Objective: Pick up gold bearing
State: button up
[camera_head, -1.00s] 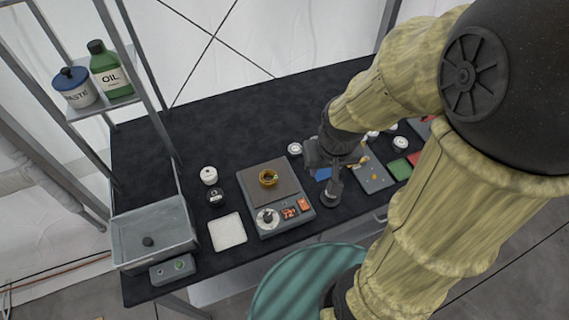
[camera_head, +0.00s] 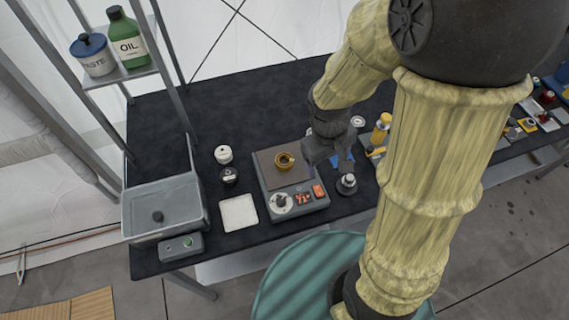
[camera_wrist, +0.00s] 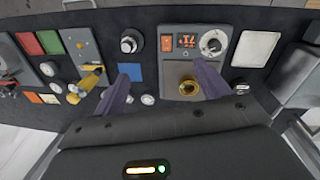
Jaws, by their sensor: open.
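The gold bearing (camera_head: 285,161) is a small gold ring resting on the brown plate of a grey heater-like device (camera_head: 296,202) with a knob and orange display. The bearing also shows in the wrist view (camera_wrist: 188,87), close to the inner side of the right-hand finger. My gripper (camera_head: 313,160) is just to the right of the bearing in the head view. In the wrist view my gripper (camera_wrist: 163,80) has its two purple-grey fingers spread wide, with nothing held between them. The height of the fingers above the plate is hard to tell.
A grey basin (camera_head: 163,208) is at the left end. A knobbed dark object (camera_head: 347,184) and yellow bottle (camera_head: 381,130) stand to the right.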

jog(key=w+a+f+n+t+h+b, duration=0.1)
jog(key=a+f+n+h+b, duration=0.1)
jog(key=a+f+n+h, duration=0.1)
jog(key=w+a+f+n+t+h+b, duration=0.1)
jog(key=a+f+n+t+h+b, duration=0.1)
jog(key=a+f+n, duration=0.3)
jog(key=w+a+f+n+t+h+b, duration=0.2)
jog(key=a+f+n+h, duration=0.1)
jog(key=n, duration=0.6)
jog(key=shift+a+f+h+b, duration=0.2)
jog(key=shift+a+f, duration=0.2)
jog(key=shift+a, duration=0.3)
jog(key=shift+a+f+h+b, duration=0.1)
jog(key=shift+a+f+b, duration=0.2)
jog(key=shift+a, duration=0.4)
jog(key=a+n+t, duration=0.2)
jog(key=a, duration=0.1)
jog(key=a+n+t, duration=0.1)
jog(key=shift+w+a+f+h, duration=0.1)
jog(key=shift+w+a+h, duration=0.05)
jog(key=shift+w+h, duration=0.15)
jog(key=x, duration=0.6)
jog(key=shift+w+d+p, duration=0.1)
jog(key=shift+d+p, duration=0.15)
jog(key=shift+p, duration=0.15)
jog(key=shift+w+d+f, duration=0.1)
jog(key=shift+w+f, duration=0.05)
